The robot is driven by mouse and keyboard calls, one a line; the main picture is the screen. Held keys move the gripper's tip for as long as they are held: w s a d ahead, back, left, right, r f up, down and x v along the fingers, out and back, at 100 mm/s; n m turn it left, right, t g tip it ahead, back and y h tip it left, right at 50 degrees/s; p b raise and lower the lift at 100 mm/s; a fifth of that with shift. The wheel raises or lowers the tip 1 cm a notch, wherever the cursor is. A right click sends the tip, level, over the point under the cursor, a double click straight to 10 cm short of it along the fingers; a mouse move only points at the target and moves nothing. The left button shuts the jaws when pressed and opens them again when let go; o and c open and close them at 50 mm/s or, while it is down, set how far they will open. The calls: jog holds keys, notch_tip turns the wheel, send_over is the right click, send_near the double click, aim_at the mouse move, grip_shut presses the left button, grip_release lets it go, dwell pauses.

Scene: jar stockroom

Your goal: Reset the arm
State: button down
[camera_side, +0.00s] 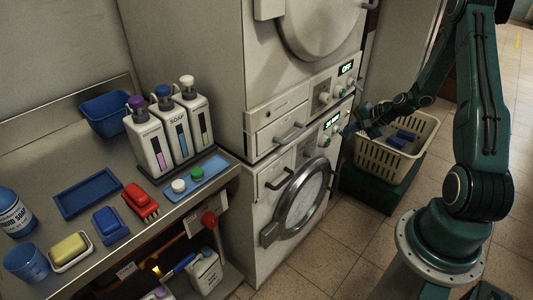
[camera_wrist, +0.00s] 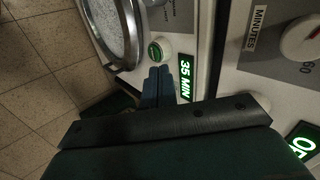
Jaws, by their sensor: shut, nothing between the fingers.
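My dark green arm stands at the right in the side view, bent over toward the stacked machines. My gripper (camera_side: 350,129) is in front of the lower machine's control panel, just right of its lit display (camera_side: 332,122). In the wrist view my gripper (camera_wrist: 160,72) is shut and empty, its two fingers side by side. Their tips lie close to a round button with a green face (camera_wrist: 155,52), beside the display reading 35 MIN (camera_wrist: 186,80). I cannot tell whether they touch the panel. The lower machine's round door (camera_side: 302,196) is closed.
A cream basket (camera_side: 413,153) with blue items stands on a dark green box under my forearm. The upper machine's display reads OFF (camera_side: 346,68). A counter with soap bottles (camera_side: 148,138), trays and brushes is at the left. The tiled floor in front is clear.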

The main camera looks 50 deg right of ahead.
jog(key=a+r+n+g, duration=0.3)
jog(key=a+r+n, duration=0.7)
jog(key=a+r, duration=0.95)
jog(key=s+a+r+n, duration=0.3)
jog(key=s+a+r, duration=0.1)
jog(key=s, duration=0.5)
jog(key=s+a+r+n, duration=0.4)
jog(key=s+a+r, duration=0.1)
jog(key=s+a, duration=0.2)
jog(key=shift+s+a+r, duration=0.15)
jog(key=shift+s, duration=0.75)
